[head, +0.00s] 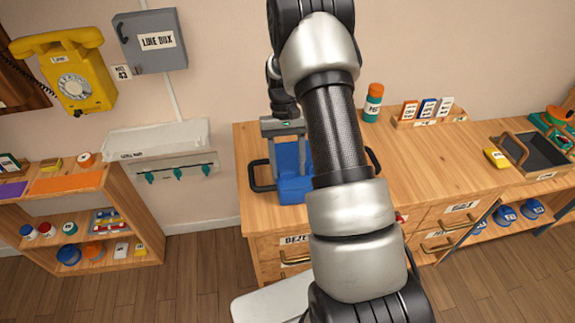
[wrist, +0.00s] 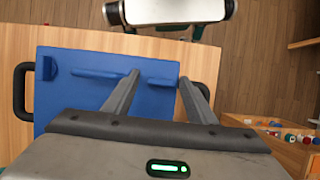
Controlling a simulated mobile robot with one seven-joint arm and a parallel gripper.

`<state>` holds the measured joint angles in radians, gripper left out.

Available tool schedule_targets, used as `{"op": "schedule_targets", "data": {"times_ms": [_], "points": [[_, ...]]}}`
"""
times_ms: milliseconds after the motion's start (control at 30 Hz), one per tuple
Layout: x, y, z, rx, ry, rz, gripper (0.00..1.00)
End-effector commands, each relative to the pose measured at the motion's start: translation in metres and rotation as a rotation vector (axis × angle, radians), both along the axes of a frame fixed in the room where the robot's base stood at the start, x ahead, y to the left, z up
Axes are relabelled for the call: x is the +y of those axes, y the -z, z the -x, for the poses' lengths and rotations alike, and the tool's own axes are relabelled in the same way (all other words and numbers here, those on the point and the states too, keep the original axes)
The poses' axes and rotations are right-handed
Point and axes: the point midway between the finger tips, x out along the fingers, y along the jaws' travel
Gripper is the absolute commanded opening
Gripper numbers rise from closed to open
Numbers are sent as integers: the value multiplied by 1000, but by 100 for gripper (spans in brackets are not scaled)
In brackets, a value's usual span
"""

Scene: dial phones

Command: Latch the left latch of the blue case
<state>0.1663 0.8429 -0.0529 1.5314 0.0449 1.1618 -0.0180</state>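The blue case (head: 293,187) lies on the wooden counter, partly hidden behind my arm in the head view. In the wrist view the blue case (wrist: 85,97) shows a flat top, a thin blue bar, a small block at one end and a latch-like blue piece (wrist: 160,81) at the other. The wrist view is turned around, so that piece is on the left as the head view sees it. My gripper (wrist: 160,76) is open, with one fingertip on either side of this piece. I cannot tell whether they touch it or how high they are.
Black handles (head: 262,176) stick out at both sides of the case. A jar (head: 372,103) and a small rack of cards (head: 430,112) stand at the back of the counter. A black tray (head: 525,154) is at the right. A shelf unit (head: 95,182) stands left, across a floor gap.

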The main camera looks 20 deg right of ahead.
Motion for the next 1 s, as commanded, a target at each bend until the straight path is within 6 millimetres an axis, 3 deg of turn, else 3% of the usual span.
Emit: {"op": "schedule_targets", "data": {"times_ms": [300, 467, 1000], "points": [[0, -1, -1, -1, -2, -1, 52], [-1, -17, -8, -5, -2, 0, 52], [-12, -132, -54, -4, -1, 0, 52]]}}
